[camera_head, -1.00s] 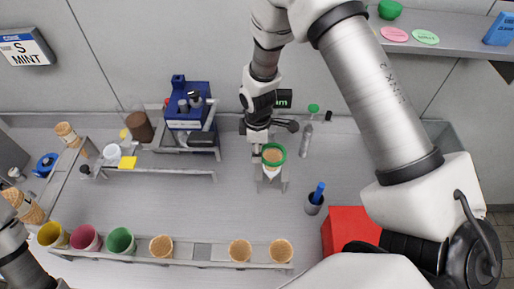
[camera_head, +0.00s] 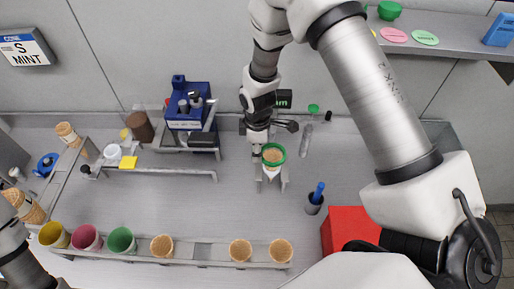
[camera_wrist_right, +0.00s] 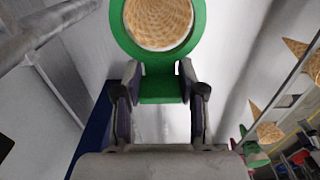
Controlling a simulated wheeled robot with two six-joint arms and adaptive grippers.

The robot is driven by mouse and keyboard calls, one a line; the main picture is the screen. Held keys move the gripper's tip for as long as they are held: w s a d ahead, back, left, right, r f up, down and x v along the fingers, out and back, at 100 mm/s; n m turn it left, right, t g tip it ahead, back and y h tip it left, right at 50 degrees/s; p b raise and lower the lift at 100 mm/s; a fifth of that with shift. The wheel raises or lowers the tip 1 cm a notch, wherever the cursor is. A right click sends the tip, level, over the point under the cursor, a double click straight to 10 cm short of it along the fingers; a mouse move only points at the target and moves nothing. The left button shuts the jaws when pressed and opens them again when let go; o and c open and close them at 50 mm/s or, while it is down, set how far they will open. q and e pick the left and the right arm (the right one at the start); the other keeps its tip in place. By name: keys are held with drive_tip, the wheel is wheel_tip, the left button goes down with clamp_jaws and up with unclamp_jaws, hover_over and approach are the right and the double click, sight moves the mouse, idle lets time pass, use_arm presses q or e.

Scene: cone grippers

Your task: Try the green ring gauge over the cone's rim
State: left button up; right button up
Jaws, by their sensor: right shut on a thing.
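The green ring gauge (camera_head: 265,160) is at the middle of the bench, with the tan waffle cone (camera_head: 274,155) showing inside its opening. In the right wrist view the green ring (camera_wrist_right: 200,25) surrounds the view of the cone's waffle inside (camera_wrist_right: 158,22). I cannot tell whether the ring rests on the rim or hovers just above it. My right gripper (camera_head: 257,148) comes down from behind and is shut on the ring's flat tab; its fingers (camera_wrist_right: 160,100) flank the tab in the wrist view. My left gripper is out of view; only my left arm shows at lower left.
A front rail (camera_head: 202,252) holds several cups and cones. A blue machine (camera_head: 190,108) stands behind left, a dark cup with a blue tool (camera_head: 315,200) and a red box (camera_head: 347,228) to the right. Clear bench lies between the ring and the front rail.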

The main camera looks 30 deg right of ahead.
drive_tip(key=shift+f+b, duration=0.3)
drive_tip(key=shift+f, duration=0.1)
idle(0.4)
drive_tip(key=o, duration=1.1)
wheel_tip(320, 180, up, 12)
idle(0.3)
